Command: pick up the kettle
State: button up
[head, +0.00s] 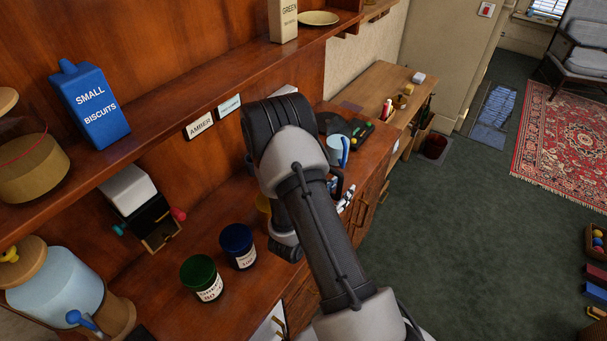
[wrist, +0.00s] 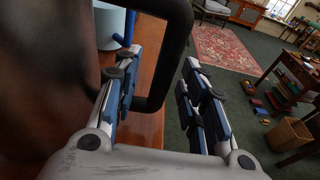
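The kettle's dark, blurred body (wrist: 40,70) fills the left of the wrist view, very close to the camera. Its thick black loop handle (wrist: 180,45) reaches out to the right and down between my fingers. My gripper (wrist: 155,85) is open, with one blue-padded finger on each side of the handle. The left finger is close to the handle's lower part; contact cannot be told. A gap shows between the handle and the right finger. In the head view my arm hides most of the kettle, and only bits of my gripper (head: 346,196) show.
A light blue mug (head: 336,150) stands just beyond my gripper on the wooden counter (head: 205,318). A green jar (head: 200,278) and a blue jar (head: 238,246) stand nearer. A shelf (head: 160,130) runs above. Open carpet (head: 460,250) lies to the right.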

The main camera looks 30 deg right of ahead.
jog(key=shift+c, duration=0.5)
grip_shut()
dwell(0.5)
jog(key=shift+r, duration=0.15)
